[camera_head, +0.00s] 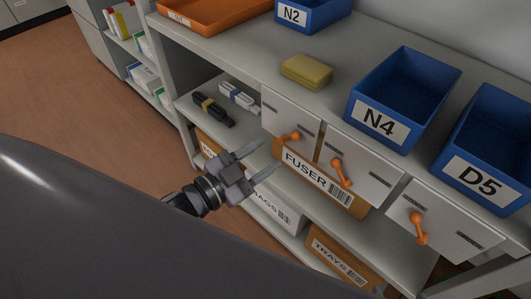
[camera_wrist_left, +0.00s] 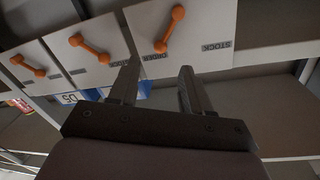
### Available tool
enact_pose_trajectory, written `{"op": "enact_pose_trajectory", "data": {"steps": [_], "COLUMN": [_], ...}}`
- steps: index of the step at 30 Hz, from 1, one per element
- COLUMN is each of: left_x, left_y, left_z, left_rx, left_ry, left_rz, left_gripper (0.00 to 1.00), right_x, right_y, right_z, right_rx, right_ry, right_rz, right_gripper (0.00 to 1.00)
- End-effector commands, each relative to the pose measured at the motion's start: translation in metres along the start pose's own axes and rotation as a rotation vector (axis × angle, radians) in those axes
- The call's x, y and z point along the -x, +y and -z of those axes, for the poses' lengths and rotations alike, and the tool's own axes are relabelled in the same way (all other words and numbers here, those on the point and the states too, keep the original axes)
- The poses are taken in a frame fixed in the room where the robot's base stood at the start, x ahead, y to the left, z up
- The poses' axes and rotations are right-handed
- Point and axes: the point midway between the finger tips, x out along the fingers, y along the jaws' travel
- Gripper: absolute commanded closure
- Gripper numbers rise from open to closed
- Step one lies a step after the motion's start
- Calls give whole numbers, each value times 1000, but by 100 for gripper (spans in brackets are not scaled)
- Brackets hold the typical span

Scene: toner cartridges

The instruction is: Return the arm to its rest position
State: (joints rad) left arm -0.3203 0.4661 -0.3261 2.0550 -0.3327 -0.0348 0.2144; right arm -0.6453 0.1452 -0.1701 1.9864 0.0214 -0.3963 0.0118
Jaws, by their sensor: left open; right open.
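My left gripper (camera_head: 268,157) is in front of the shelf unit, left of the FUSER box, in the head view. Its two fingers are apart with nothing between them. The left wrist view also shows the open, empty fingers (camera_wrist_left: 158,68), pointing toward the drawer fronts. An orange handle (camera_wrist_left: 170,30) is on the drawer front beyond them, apart from the fingers. My right gripper is in neither view.
Three white drawer fronts with orange handles (camera_head: 341,172) hang under the counter. Blue bins N2 (camera_head: 305,14), N4 (camera_head: 378,122) and D5 (camera_head: 482,176), a yellow block (camera_head: 307,71) and an orange tray (camera_head: 202,20) stand on top. A FUSER box (camera_head: 320,180) sits below. Open floor (camera_head: 95,115) lies left.

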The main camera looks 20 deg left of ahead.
Motion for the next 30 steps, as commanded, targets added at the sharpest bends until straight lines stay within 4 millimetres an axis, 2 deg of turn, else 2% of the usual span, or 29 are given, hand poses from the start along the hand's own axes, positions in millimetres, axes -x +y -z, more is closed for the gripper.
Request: {"op": "enact_pose_trajectory", "data": {"steps": [7, 10, 16, 18, 21, 30], "left_x": [2, 13, 70, 89, 108, 112], "left_y": [0, 1, 29, 42, 56, 59], "left_z": [-2, -14, -65, -77, -88, -91], "left_rx": [17, 98, 352, 420, 480, 492], "left_ry": [-19, -121, -465, -558, -639, -656], "left_rz": [7, 37, 100, 108, 110, 111], "left_gripper": [52, 52, 52, 52, 52, 52], "right_x": [3, 12, 34, 39, 40, 40], "right_y": [0, 0, 2, 4, 6, 6], "right_z": [4, 17, 46, 52, 52, 50], "right_rx": [1, 2, 11, 13, 16, 16], "right_ry": [1, 1, 11, 17, 12, 8], "right_rz": [0, 0, -8, -12, -16, -17], "right_gripper": [6, 6, 6, 6, 6, 6]}}
